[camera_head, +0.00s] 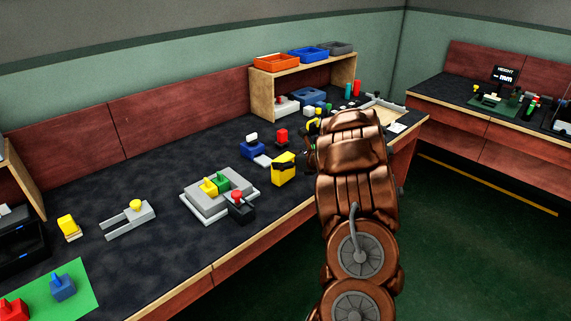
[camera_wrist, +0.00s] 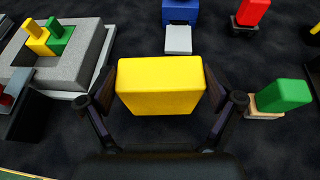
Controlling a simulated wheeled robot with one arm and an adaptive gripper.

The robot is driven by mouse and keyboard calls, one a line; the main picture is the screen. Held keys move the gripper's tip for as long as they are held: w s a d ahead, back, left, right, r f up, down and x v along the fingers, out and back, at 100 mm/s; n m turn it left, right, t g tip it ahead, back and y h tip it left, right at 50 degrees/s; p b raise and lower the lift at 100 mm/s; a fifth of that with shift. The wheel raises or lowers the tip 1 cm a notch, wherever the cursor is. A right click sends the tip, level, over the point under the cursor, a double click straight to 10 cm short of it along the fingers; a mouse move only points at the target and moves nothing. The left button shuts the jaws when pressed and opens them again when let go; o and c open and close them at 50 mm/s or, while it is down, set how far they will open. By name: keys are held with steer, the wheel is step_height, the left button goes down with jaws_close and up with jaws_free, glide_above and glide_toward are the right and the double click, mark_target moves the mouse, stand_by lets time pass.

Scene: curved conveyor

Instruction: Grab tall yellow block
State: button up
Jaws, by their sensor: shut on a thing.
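The tall yellow block (camera_wrist: 160,88) sits between the two fingers of my gripper (camera_wrist: 165,110) in the wrist view, with a finger against each side. In the head view the yellow block (camera_head: 284,172) is near the front edge of the dark worktop, with a dark finger across its upper part. My gripper (camera_head: 290,163) is shut on it. Whether the block's bottom touches the worktop cannot be told. My copper arm hides part of the worktop to the right.
A grey fixture (camera_head: 196,196) with yellow and green pieces stands left of the block. A blue block (camera_head: 252,149) and a red block (camera_head: 282,136) stand behind it. A green block (camera_wrist: 283,95) is close on the right. The worktop's left part has free room.

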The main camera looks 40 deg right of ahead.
step_height(320, 180, up, 3)
steer(key=shift+f, duration=0.2)
steer(key=shift+s+a+r+b, duration=0.1)
steer(key=shift+r+b, duration=0.15)
steer(key=shift+b, duration=0.1)
steer(key=s+a+r+b, duration=0.1)
steer(key=s+a+b, duration=0.2)
steer(key=s+a, duration=0.6)
steer(key=shift+s+a+r, duration=0.2)
steer(key=shift+s+a, duration=0.2)
steer(key=shift+a, duration=1.25)
